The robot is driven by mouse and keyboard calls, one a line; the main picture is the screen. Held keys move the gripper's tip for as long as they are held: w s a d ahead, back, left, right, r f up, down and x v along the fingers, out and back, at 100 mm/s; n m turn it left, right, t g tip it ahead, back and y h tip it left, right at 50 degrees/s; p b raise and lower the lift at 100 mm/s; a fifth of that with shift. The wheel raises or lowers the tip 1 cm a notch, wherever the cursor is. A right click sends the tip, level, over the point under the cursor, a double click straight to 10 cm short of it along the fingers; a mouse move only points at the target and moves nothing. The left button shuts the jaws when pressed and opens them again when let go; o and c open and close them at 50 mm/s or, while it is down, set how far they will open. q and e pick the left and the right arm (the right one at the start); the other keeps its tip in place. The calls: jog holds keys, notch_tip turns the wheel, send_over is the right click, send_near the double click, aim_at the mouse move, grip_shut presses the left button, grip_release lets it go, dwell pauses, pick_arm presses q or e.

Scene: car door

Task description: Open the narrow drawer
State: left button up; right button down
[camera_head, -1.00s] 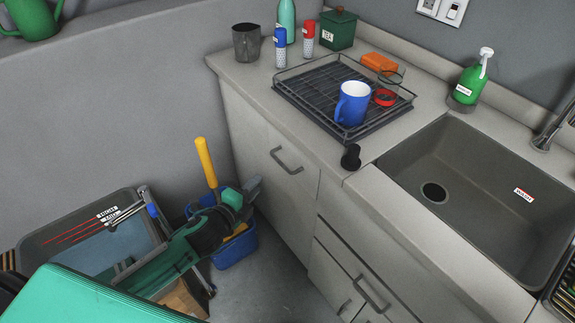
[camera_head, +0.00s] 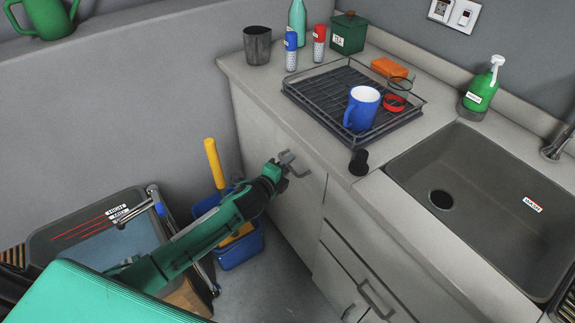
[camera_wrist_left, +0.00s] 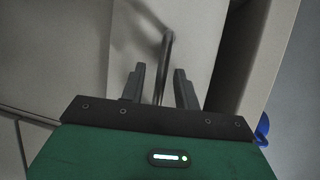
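The narrow drawer (camera_head: 313,190) is a grey front under the counter, left of the sink, and it looks closed. Its dark bar handle (camera_wrist_left: 167,55) is now mostly covered by my left gripper in the head view. My left gripper (camera_head: 293,164) is at this handle. In the left wrist view the left gripper (camera_wrist_left: 160,85) is open, and the bar runs between its two fingers with a gap on each side. My right gripper is not in view.
A blue bucket (camera_head: 240,250) with a yellow-handled tool (camera_head: 214,162) stands on the floor beside my left arm. The counter above holds a dish rack (camera_head: 312,95) with a blue mug (camera_head: 361,108). The sink (camera_head: 480,190) is to the right.

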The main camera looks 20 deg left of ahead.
pick_arm(q)
jog(key=shift+w, duration=0.2)
grip_shut()
